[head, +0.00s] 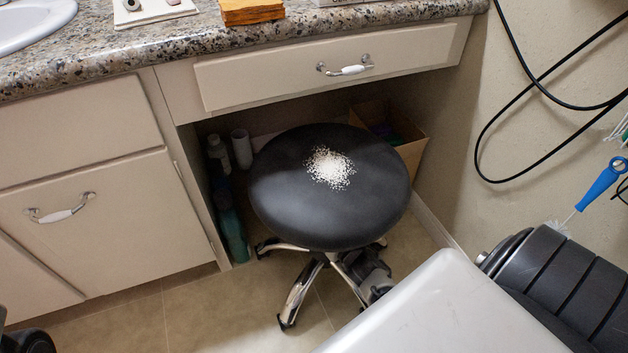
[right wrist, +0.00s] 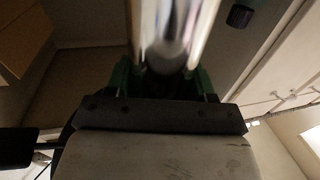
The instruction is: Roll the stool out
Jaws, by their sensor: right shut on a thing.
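The stool has a round black seat (head: 290,205) and shiny chrome legs (head: 301,292). It stands on the tiled floor, partly within the knee space under the counter. A small heap of white grains (head: 330,168) lies loose on the seat. My right gripper (right wrist: 165,82) is shut on a chrome part of the stool (right wrist: 178,25), between its green-edged fingers. In the head view the seat and my white arm link hide most of this grip. I cannot tell whether the chrome part is the column or a leg. My left gripper is not in view.
Bottles (head: 230,225) and an open cardboard box (head: 412,150) stand behind the stool in the knee space. Cabinet doors (head: 110,225) flank it on the left, a wall (head: 465,150) on the right. Floor in front-left (head: 215,310) is clear. A black cable loop (head: 480,150) hangs at right.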

